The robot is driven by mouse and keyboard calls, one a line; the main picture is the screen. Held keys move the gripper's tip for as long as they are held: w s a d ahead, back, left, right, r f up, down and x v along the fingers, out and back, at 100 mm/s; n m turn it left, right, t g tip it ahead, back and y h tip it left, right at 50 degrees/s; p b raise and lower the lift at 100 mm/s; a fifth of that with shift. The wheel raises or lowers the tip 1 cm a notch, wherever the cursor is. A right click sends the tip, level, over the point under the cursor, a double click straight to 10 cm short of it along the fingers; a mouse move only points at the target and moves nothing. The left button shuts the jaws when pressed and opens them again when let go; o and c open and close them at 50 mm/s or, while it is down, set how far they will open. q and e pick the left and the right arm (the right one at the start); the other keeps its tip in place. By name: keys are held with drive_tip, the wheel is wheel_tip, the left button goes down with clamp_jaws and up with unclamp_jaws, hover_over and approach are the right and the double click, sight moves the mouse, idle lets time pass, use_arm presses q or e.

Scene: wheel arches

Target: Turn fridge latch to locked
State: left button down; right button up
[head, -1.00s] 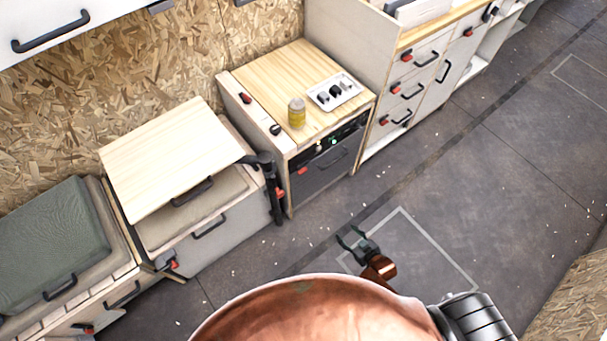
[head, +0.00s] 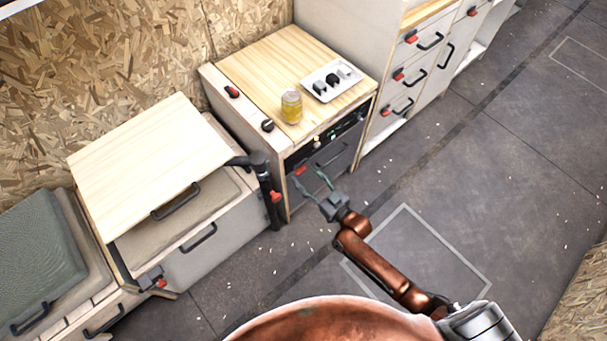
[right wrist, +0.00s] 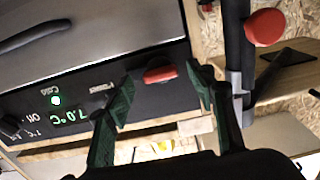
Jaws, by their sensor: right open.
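The fridge is the dark-fronted unit (head: 322,160) under the pale wood top, with a lit control strip along its upper front. Its red latch (head: 300,170) sits at the left end of that strip. In the right wrist view the latch (right wrist: 160,75) is a short red bar lying roughly along the strip. My right gripper (head: 309,176) is open in front of the latch. In the right wrist view its green fingers (right wrist: 160,79) stand on either side of the latch. I cannot tell whether they touch it. My left gripper is not in view.
A black post with a red knob (head: 275,196) stands just left of the fridge. A yellow jar (head: 291,107) and a white tray (head: 331,81) stand on the wood top (head: 262,62). Drawers (head: 405,90) are to the right. The floor in front (head: 425,245) is clear.

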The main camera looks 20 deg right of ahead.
drive_tip(key=shift+w+a, duration=0.2)
drive_tip(key=shift+w, duration=0.25)
drive_tip(key=c, duration=1.2)
